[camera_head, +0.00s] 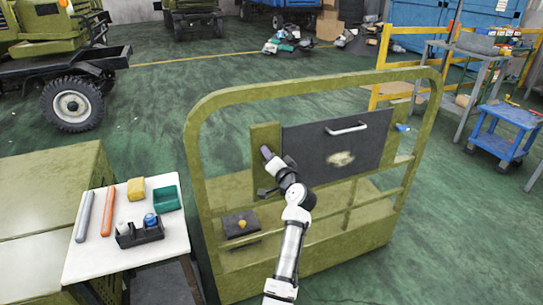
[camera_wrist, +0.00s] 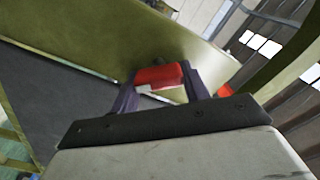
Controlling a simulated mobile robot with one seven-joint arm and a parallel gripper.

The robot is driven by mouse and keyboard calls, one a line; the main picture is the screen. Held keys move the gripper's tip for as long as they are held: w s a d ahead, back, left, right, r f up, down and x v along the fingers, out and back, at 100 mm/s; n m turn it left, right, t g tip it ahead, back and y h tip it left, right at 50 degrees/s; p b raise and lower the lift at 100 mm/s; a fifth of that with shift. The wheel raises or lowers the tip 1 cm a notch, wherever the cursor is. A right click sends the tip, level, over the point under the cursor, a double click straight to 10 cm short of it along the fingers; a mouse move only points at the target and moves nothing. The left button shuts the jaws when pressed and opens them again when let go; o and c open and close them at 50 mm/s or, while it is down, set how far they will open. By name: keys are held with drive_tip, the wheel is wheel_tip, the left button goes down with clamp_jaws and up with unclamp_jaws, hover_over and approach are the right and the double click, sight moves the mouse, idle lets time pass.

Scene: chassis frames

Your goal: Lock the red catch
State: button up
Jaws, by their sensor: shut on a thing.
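The red catch (camera_wrist: 160,76) shows in the wrist view between the two dark fingers of my gripper (camera_wrist: 163,88). The fingers are shut on it from both sides. The catch sits against an olive green post (camera_wrist: 110,45), beside the edge of a dark panel (camera_wrist: 45,110). In the head view my gripper (camera_head: 266,153) reaches the green post (camera_head: 265,140) at the left side of the dark grey panel (camera_head: 340,150). The catch is hidden there behind the gripper. The panel carries a light handle (camera_head: 346,129). Whether the catch is locked cannot be told.
An olive tubular frame (camera_head: 195,160) surrounds the panel. A white table (camera_head: 90,262) at left holds two rods, a yellow block, a green bin and a dark caddy (camera_head: 140,236). A dark box with a yellow knob (camera_head: 241,224) sits low inside the frame. A blue cart (camera_head: 500,130) stands at right.

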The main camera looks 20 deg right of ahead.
drive_tip(key=m+p, duration=0.1)
drive_tip(key=m, duration=0.2)
drive_tip(key=shift+f+m, duration=0.1)
drive_tip(key=shift+m, duration=0.3)
drive_tip(key=shift+f+m+p, duration=0.2)
drive_tip(key=shift+m+p, duration=0.9)
drive_tip(key=shift+m, duration=0.9)
drive_tip(key=shift+f, duration=0.1)
drive_tip(key=o, duration=1)
drive_tip(key=shift+s, duration=0.1)
drive_tip(key=s+b, duration=0.1)
drive_tip(key=s, duration=0.3)
drive_tip(key=s+b, duration=0.1)
drive_tip(key=s, duration=0.4)
drive_tip(key=s+b, duration=0.1)
drive_tip(key=s, duration=0.3)
drive_tip(key=shift+s+d, duration=0.3)
drive_tip(key=shift+s, duration=0.05)
